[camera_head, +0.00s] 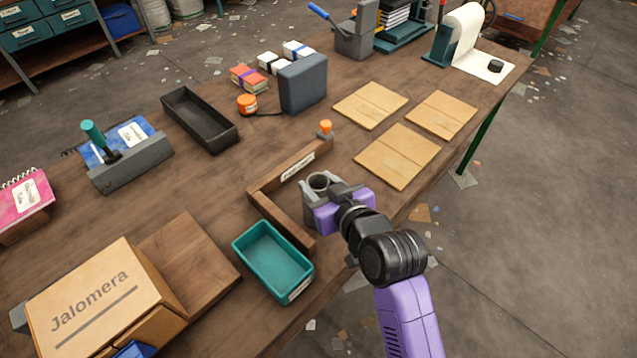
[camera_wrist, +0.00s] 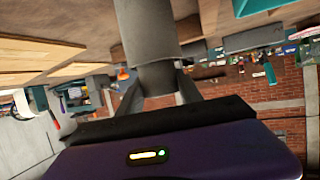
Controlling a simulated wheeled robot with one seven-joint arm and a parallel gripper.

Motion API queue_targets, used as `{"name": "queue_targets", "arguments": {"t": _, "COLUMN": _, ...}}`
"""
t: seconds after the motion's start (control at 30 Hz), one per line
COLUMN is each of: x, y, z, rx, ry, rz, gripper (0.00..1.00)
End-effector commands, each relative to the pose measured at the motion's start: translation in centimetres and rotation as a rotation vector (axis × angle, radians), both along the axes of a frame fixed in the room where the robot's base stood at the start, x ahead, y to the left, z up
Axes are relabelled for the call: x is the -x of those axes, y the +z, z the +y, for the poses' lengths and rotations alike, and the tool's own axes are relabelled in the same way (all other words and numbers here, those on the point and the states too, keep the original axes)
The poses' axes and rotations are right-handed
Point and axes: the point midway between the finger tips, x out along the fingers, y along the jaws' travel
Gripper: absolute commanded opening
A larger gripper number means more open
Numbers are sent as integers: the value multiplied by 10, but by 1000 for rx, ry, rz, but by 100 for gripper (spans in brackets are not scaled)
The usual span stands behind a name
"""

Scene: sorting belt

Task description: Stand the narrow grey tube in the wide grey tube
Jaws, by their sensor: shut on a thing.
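My gripper (camera_head: 322,196) is shut on a grey tube, the narrow grey tube (camera_head: 318,181), near the table's front edge. Its open round top shows in the head view, and it looks upright. In the wrist view, which is upside down, the held tube (camera_wrist: 156,80) is between the fingers. A broader grey length, seemingly the wide grey tube (camera_wrist: 146,30), runs on from it on the table side. The two look in line and meet at a rim. How far one is inside the other is hidden. The wide tube is not clearly visible in the head view.
A wooden corner rail (camera_head: 280,218) with an orange-topped knob (camera_head: 325,129) lies just left of my gripper. A teal tray (camera_head: 298,290) is in front of it. Tan pads (camera_head: 398,157) lie to the right. A black tray (camera_head: 200,120) and cardboard box (camera_head: 105,300) stand farther left.

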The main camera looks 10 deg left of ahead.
Motion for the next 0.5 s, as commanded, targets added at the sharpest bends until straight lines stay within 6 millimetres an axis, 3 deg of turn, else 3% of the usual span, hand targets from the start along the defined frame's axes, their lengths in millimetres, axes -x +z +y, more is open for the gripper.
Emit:
{"name": "queue_targets", "arguments": {"t": 0.27, "x": 0, "y": -7, "z": 0, "rx": 0, "ry": 0, "rz": 0, "gripper": 0}}
{"name": "queue_targets", "arguments": {"t": 0.3, "x": 0, "y": -7, "z": 0, "rx": 0, "ry": 0, "rz": 0, "gripper": 44}}
{"name": "queue_targets", "arguments": {"t": 0.4, "x": 0, "y": -6, "z": 0, "rx": 1, "ry": 0, "rz": -1, "gripper": 64}}
{"name": "queue_targets", "arguments": {"t": 0.5, "x": 0, "y": -6, "z": 0, "rx": 0, "ry": 0, "rz": 0, "gripper": 64}}
